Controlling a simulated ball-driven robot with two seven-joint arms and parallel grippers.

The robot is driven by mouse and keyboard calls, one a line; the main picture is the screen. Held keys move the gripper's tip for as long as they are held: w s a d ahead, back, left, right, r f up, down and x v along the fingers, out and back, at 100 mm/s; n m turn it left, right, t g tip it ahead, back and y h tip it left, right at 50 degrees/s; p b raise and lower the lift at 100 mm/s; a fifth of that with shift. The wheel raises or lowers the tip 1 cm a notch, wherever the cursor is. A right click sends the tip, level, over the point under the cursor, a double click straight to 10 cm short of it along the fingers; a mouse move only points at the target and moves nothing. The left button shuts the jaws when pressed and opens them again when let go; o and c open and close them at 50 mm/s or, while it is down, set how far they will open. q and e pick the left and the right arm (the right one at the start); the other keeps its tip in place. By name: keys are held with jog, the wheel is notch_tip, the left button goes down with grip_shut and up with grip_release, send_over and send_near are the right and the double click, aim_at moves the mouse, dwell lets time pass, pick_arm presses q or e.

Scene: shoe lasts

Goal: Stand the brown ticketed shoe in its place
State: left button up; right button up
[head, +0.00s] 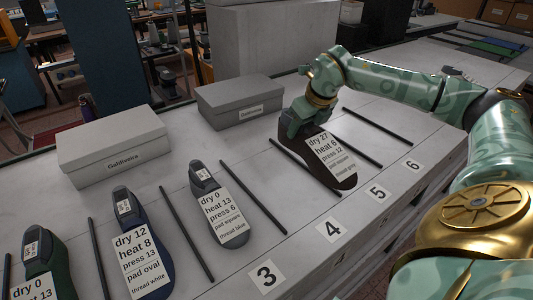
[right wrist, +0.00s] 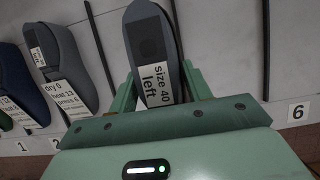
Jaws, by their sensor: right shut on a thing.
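The brown shoe (head: 342,181) carries a white ticket reading "dry 27, heat 6, press 12". My right gripper (head: 300,122) is shut on its heel end. The shoe is at the place numbered 5 (head: 377,193), toe towards the front edge, close beside or partly over the rod on its left. I cannot tell whether its sole touches the table. In the right wrist view the fingers of my right gripper (right wrist: 158,92) flank the held shoe (right wrist: 148,35), whose small ticket reads "size 40 left". My left gripper is not in view.
Thin dark rods (head: 252,183) divide the table (head: 285,232) into numbered places. A grey shoe (head: 235,239) stands at place 3, with a blue one (head: 161,293) and a green one further left. Place 4 (head: 332,229) is empty. Grey boxes (head: 242,99) stand behind.

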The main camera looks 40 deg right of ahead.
aim_at(282, 137)
jog(key=w, duration=0.1)
jog(key=w+a+f, duration=0.1)
jog(key=w, duration=0.1)
jog(key=w+a+f, duration=0.1)
jog(key=shift+w+a, duration=0.25)
jog(key=shift+w, duration=0.1)
jog(key=b+x, duration=0.1)
jog(key=x, duration=0.2)
jog(key=a+x, duration=0.1)
jog(key=x, duration=0.2)
jog(key=a+b+x, duration=0.1)
jog(key=x, duration=0.3)
jog(key=shift+w+a+b, duration=0.2)
jog(key=shift+w+b, duration=0.05)
jog(key=shift+b, duration=0.1)
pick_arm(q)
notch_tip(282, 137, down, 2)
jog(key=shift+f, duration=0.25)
pick_arm(e)
jog(key=shift+r, duration=0.1)
jog(key=o, duration=1.5)
jog(key=shift+s, duration=0.1)
pick_arm(q)
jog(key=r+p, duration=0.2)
jog(key=p, duration=0.1)
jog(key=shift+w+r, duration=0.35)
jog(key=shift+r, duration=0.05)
pick_arm(e)
jog(key=v, duration=1.2)
